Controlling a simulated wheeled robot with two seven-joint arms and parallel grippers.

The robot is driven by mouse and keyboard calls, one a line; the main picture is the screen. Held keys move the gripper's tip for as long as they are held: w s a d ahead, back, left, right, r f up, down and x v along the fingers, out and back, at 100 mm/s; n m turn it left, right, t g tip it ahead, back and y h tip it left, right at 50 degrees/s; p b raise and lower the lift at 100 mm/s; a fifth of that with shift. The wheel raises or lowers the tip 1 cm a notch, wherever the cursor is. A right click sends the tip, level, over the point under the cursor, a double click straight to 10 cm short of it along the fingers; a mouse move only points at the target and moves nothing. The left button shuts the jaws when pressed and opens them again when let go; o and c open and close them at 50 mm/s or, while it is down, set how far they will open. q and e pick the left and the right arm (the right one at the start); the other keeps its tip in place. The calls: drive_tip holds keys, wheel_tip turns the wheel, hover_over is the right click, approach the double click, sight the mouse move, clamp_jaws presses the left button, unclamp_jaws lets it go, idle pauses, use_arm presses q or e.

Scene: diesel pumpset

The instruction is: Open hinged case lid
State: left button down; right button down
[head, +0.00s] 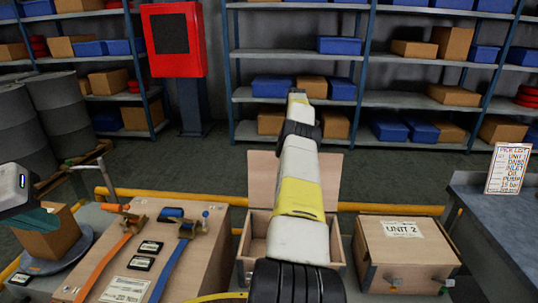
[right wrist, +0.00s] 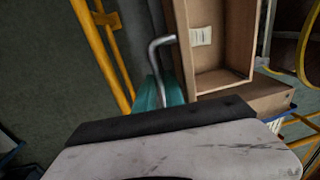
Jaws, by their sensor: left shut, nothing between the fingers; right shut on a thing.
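A wooden case (head: 255,250) stands in the middle of the head view, with its lid (head: 262,180) raised at the back. My right arm hides much of it. In the right wrist view, an open wooden box (right wrist: 228,80) with a pale label shows at the upper right. My right gripper (right wrist: 165,92), partly hidden by its own body, is shut on a bent metal rod (right wrist: 153,55) beside that box. A second case, UNIT 2 (head: 405,245), is closed on the right. My left gripper (head: 32,222) is shut and empty at the far left, by a cardboard box.
A large wooden crate (head: 135,235) with orange and blue ratchet straps stands at left. The cardboard box (head: 50,238) sits on a round plate. A yellow rail (head: 385,208) runs behind the cases. A grey bench (head: 490,225) with a pick list (head: 508,168) stands at right. Shelves line the back.

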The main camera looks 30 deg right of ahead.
drive_tip(key=shift+w+d+r, duration=0.1)
drive_tip(key=shift+w+d, duration=0.15)
drive_tip(key=c, duration=1.5)
unclamp_jaws()
drive_tip(key=shift+w, duration=0.1)
